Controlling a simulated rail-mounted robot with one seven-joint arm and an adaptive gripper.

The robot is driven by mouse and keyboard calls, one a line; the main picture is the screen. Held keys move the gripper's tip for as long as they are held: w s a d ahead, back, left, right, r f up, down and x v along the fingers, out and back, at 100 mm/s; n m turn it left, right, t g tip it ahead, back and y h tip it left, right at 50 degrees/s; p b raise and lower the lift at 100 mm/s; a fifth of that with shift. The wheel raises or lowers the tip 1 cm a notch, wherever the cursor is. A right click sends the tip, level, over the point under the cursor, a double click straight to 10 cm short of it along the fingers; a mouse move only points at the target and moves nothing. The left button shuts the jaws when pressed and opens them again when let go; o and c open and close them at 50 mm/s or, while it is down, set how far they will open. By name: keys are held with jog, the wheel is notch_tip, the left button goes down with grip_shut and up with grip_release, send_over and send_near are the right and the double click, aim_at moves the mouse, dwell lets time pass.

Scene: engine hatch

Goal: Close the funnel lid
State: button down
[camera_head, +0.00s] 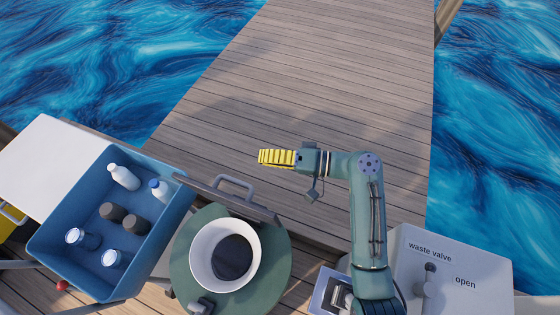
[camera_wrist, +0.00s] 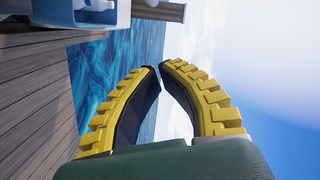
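The funnel (camera_head: 199,252) is a white round bowl with a dark opening, set in a round green base at the lower middle of the head view. Its lid (camera_head: 213,194) is a dark flat panel with a grey handle (camera_head: 234,184). The lid stands raised at the funnel's far edge, so the funnel is open. My gripper (camera_head: 261,157) has yellow ribbed fingers and is above and beyond the lid, apart from it, pointing left. In the wrist view my gripper (camera_wrist: 159,66) has its fingertips together with nothing between them.
A blue tray (camera_head: 52,258) with several bottles and jars stands left of the funnel, with a white board (camera_head: 45,155) beside it. A waste valve box (camera_head: 470,280) is at the lower right. The wooden deck (camera_head: 320,70) beyond is clear, with water on both sides.

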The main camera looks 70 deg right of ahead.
jog(key=w+a, duration=0.1)
jog(key=w+a+f, duration=0.1)
jog(key=a, duration=0.1)
jog(key=w+a+b, duration=0.1)
jog(key=shift+a+f, duration=0.2)
jog(key=shift+f, duration=0.1)
jog(key=shift+a, duration=0.1)
